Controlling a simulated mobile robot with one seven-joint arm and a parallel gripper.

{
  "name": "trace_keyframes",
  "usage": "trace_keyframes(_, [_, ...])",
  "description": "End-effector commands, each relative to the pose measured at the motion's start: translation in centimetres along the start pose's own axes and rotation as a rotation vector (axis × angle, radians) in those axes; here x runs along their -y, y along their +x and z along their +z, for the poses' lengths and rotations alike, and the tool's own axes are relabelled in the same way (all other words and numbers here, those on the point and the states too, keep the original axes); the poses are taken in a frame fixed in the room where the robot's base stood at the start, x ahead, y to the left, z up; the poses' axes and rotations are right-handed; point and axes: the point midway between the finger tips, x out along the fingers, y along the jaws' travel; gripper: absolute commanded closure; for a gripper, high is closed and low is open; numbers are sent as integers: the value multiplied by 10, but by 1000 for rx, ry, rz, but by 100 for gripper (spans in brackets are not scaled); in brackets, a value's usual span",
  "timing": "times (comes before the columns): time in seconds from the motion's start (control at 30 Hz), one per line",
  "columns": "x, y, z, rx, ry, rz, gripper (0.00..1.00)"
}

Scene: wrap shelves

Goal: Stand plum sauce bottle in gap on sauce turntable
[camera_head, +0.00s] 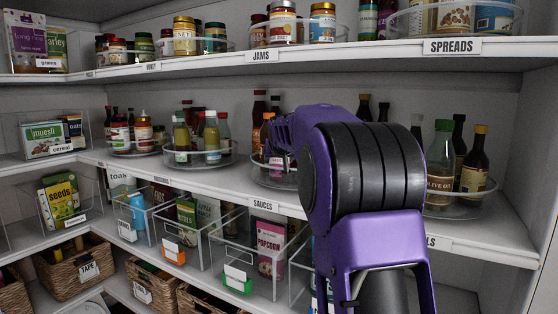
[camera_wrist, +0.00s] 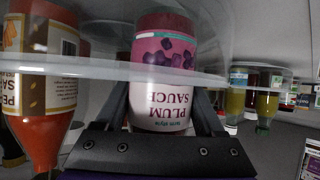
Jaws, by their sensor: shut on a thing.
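My gripper (camera_wrist: 162,102) is shut on the plum sauce bottle (camera_wrist: 161,118), which has a pink and white label. The wrist view is upside down; the bottle looks upright in it. The clear rim of the sauce turntable (camera_wrist: 105,68) crosses in front of the bottle's lower part, so its base is behind the rim. I cannot tell whether the base touches the turntable floor. In the head view the sauce turntable (camera_head: 262,176) is on the middle shelf above the SAUCES label, mostly hidden by my arm.
An orange-red pepper sauce bottle (camera_wrist: 40,95) stands beside the held bottle in the wrist view. Other turntables with bottles flank it, including one with olive oil (camera_head: 441,165) at right. The jam shelf (camera_head: 330,53) hangs above. Clear bins (camera_head: 265,250) sit below.

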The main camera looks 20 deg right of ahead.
Motion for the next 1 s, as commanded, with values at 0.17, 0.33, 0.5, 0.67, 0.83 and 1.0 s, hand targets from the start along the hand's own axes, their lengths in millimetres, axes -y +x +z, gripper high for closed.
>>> trace_keyframes(0.17, [0, 1, 2, 0, 0, 0, 17])
trace_keyframes(0.33, [0, 1, 2, 0, 0, 0, 0])
trace_keyframes(0.5, [0, 1, 1, 0, 0, 0, 0])
trace_keyframes(0.67, [0, -10, -1, -2, 0, 0, 0])
trace_keyframes(0.83, [0, -40, -1, -4, 0, 0, 0])
trace_keyframes(1.0, [0, -76, -1, -2, 1, -1, 0])
